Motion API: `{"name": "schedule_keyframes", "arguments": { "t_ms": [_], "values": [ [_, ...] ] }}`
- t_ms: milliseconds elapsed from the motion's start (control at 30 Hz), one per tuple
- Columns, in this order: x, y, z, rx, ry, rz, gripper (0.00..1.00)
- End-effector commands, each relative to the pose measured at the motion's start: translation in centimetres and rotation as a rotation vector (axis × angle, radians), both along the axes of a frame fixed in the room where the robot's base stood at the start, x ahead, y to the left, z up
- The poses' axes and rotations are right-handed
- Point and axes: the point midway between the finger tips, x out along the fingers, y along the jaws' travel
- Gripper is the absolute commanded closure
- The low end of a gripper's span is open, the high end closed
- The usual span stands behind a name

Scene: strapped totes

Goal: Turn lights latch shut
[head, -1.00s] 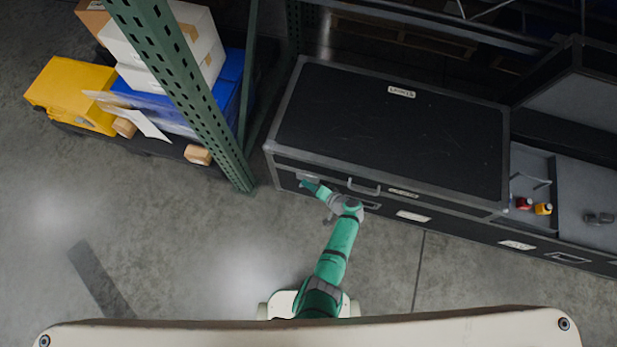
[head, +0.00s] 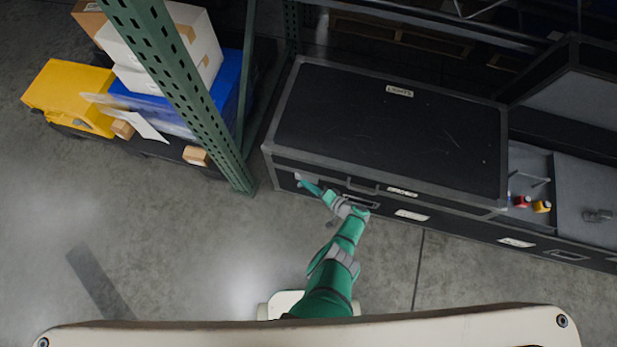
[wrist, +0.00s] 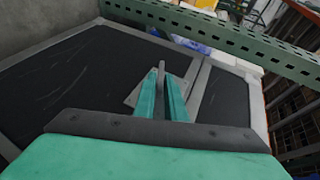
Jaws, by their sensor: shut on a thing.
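In the wrist view, the two green fingers (wrist: 161,98) are closed around a thin grey tab of the latch (wrist: 161,70). A pale latch plate (wrist: 190,72) shows beside and behind the fingers. The head view shows little of the latch, as my gripper covers most of it.
A green rack post (head: 185,95) stands left of the case. Beyond it are a yellow case (head: 68,95), a blue tote (head: 225,105) and white boxes (head: 190,45). An open case (head: 590,190) adjoins on the right. The floor in front is clear.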

Motion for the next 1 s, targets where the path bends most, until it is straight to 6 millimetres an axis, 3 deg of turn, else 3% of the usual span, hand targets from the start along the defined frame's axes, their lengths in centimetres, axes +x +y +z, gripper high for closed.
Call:
{"name": "schedule_keyframes", "arguments": {
  "t_ms": [533,600,633,1000],
  "values": [
    [-0.18,0.26,-0.13,0.008,0.0,0.006,1.0],
    [-0.18,0.25,-0.14,0.008,0.0,0.006,0.77],
    [-0.17,0.24,-0.12,0.008,0.0,0.006,0.75],
    [-0.23,-0.12,0.0,0.007,-0.002,0.002,0.75]
  ]
}}
